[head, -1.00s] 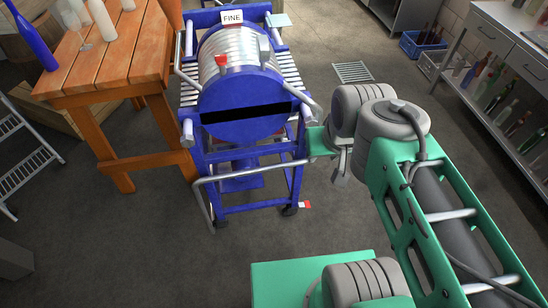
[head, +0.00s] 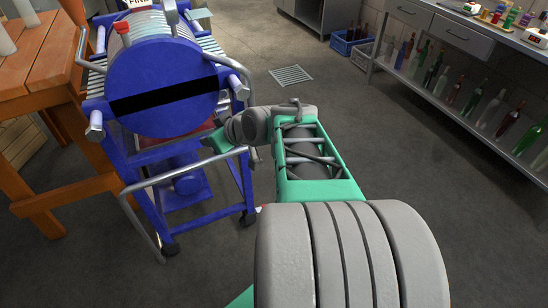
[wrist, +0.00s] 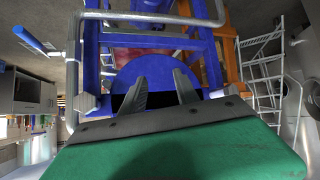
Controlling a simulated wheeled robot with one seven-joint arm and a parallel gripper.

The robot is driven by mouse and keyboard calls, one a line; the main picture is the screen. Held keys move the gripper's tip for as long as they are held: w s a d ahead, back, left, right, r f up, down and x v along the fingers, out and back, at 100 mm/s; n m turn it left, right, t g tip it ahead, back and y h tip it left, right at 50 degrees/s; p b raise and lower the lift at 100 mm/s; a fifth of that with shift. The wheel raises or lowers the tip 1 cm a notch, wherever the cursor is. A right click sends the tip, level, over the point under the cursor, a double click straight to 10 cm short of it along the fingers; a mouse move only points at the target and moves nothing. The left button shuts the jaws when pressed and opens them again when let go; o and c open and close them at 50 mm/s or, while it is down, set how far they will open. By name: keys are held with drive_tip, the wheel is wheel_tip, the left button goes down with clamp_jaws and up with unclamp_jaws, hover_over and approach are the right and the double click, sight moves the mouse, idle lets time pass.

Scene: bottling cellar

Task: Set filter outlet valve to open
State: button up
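The blue plate filter (head: 165,75) stands on a blue wheeled frame at the left in the head view, its round front plate crossed by a black band. On its top are a red-handled fitting (head: 122,28) and a grey one (head: 168,14); I cannot tell which is the outlet valve or how it is set. In the wrist view the front plate (wrist: 155,72) appears upside down behind the fingers. My gripper (wrist: 161,90) is open and empty, its fingers apart, facing the filter's front. In the head view its fingers cannot be made out beside the frame's right side.
A bent grey rail (head: 185,174) runs across the front of the filter frame. A wooden table (head: 30,75) stands close at its left. A bench with bottles (head: 455,112) is at the right. The floor between holds a drain grate (head: 290,74) and is otherwise clear.

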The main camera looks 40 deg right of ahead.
drive_tip(key=d+f+t+h+b, duration=0.1)
drive_tip(key=d+f+t+b, duration=0.2)
drive_tip(key=d+f+b, duration=0.65)
drive_tip(key=s+d+f+m+t+h+b, duration=0.2)
drive_tip(key=d+h+b, duration=0.15)
drive_tip(key=d, duration=0.25)
drive_tip(key=s+d+f+m+t+h+b, duration=0.1)
drive_tip(key=s+d+t+h+b, duration=0.1)
drive_tip(key=s+d+b, duration=0.3)
drive_tip(key=shift+y, duration=0.25)
drive_tip(key=x, duration=1)
drive_tip(key=shift+s+d+f, duration=0.1)
drive_tip(key=shift+d+f, duration=0.05)
drive_tip(key=shift+f, duration=0.1)
clamp_jaws()
